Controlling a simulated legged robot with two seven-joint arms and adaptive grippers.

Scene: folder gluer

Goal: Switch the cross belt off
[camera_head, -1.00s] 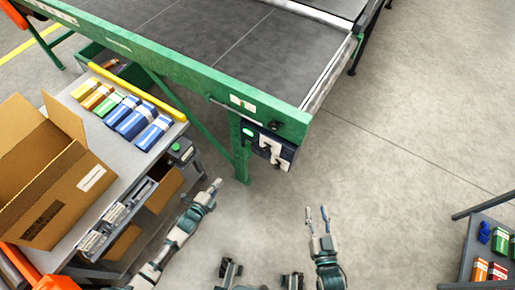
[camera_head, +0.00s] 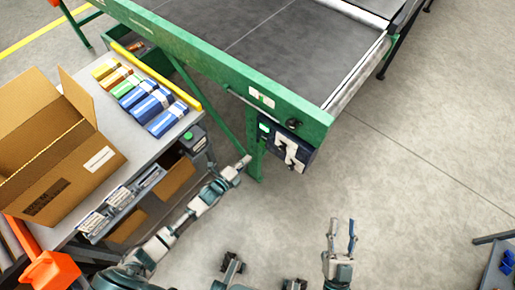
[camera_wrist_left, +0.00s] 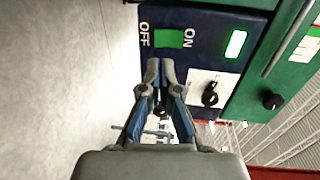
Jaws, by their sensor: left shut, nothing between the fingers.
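The dark blue control box (camera_head: 300,157) hangs under the green frame at the corner of the belt machine. In the left wrist view its panel (camera_wrist_left: 203,22) carries OFF and ON labels with a green piece (camera_wrist_left: 169,38) between them. A lit green lamp (camera_wrist_left: 235,44) and a black knob (camera_wrist_left: 210,95) on a white plate are beside it. My left gripper (camera_head: 244,161) is shut and empty, just left of the box; in the wrist view its tips (camera_wrist_left: 160,66) appear just below the green piece. Contact cannot be told. My right gripper (camera_head: 340,222) is open and empty above the floor.
The green machine frame (camera_head: 225,68) and its leg (camera_head: 255,150) stand close to my left gripper. A grey table (camera_head: 118,190) with an open carton (camera_head: 75,165) and several small packs is at left. Floor at right is clear up to a shelf (camera_head: 500,265).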

